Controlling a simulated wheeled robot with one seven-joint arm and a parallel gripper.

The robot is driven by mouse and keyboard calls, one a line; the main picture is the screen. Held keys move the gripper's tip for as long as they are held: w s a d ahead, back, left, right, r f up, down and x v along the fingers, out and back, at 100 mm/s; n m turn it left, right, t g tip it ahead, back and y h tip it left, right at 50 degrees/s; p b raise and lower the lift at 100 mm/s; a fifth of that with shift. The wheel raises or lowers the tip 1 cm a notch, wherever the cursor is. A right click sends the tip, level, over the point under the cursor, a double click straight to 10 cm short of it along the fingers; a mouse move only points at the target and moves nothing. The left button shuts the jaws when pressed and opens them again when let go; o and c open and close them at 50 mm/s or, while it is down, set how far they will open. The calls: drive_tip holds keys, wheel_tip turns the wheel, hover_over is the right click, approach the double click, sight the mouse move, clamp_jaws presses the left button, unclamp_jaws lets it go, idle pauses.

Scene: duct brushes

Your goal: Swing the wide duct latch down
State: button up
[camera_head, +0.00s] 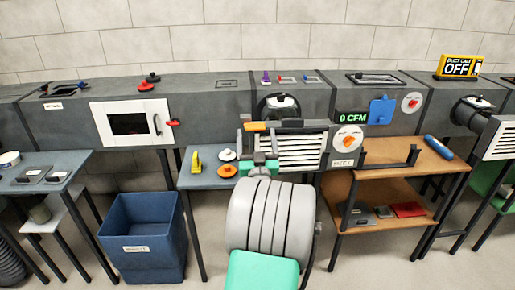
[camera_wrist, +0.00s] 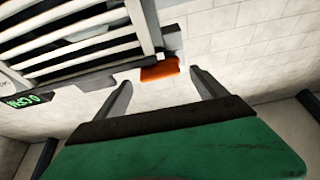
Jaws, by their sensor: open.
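An orange latch tab (camera_head: 256,127) sits at the upper left corner of the white louvred grille (camera_head: 300,150) in the head view. In the wrist view the orange tab (camera_wrist: 160,70) shows on a grey mount at the end of the slats, ahead of the space between my fingers. My gripper (camera_head: 255,148) is close to the left side of the grille, below the tab. In the wrist view my gripper (camera_wrist: 160,84) is open, with nothing between its fingers. The fingers look apart from the tab, though the exact gap is hard to tell. My arm hides part of the grille's lower left.
A long grey duct (camera_head: 200,95) runs along the wall. A green "0 CFM" display (camera_head: 352,117) and orange knob (camera_head: 348,143) are beside the grille. A blue table (camera_head: 205,181) holds small items at left. A wooden shelf (camera_head: 400,165) stands right, a blue bin (camera_head: 140,235) lower left.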

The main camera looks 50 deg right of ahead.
drive_tip(key=b+v, duration=0.2)
drive_tip(key=v, duration=0.3)
drive_tip(key=shift+s+a+f, duration=0.2)
drive_tip(key=shift+s, duration=0.05)
drive_tip(key=w+a+r+n+t+y+p, duration=0.2)
drive_tip(key=w+a+n+t+y+p, duration=0.15)
drive_tip(key=w+a+n+y, duration=0.6)
drive_tip(key=w+a+g+y+p, duration=0.2)
drive_tip(key=w+a+y+p, duration=0.15)
drive_tip(key=a, duration=0.45)
drive_tip(key=w+a+g+y+p, duration=0.2)
drive_tip(key=w+a+p, duration=0.15)
drive_tip(key=a, duration=0.35)
drive_tip(key=s+a+r+g+y+p, duration=0.1)
drive_tip(key=s+a+g+p, duration=0.7)
drive_tip(key=s+a, duration=1)
drive_tip(key=g+y, duration=0.1)
drive_tip(key=g, duration=0.2)
drive_tip(key=shift+s+n, duration=0.35)
drive_tip(key=shift+s, duration=0.05)
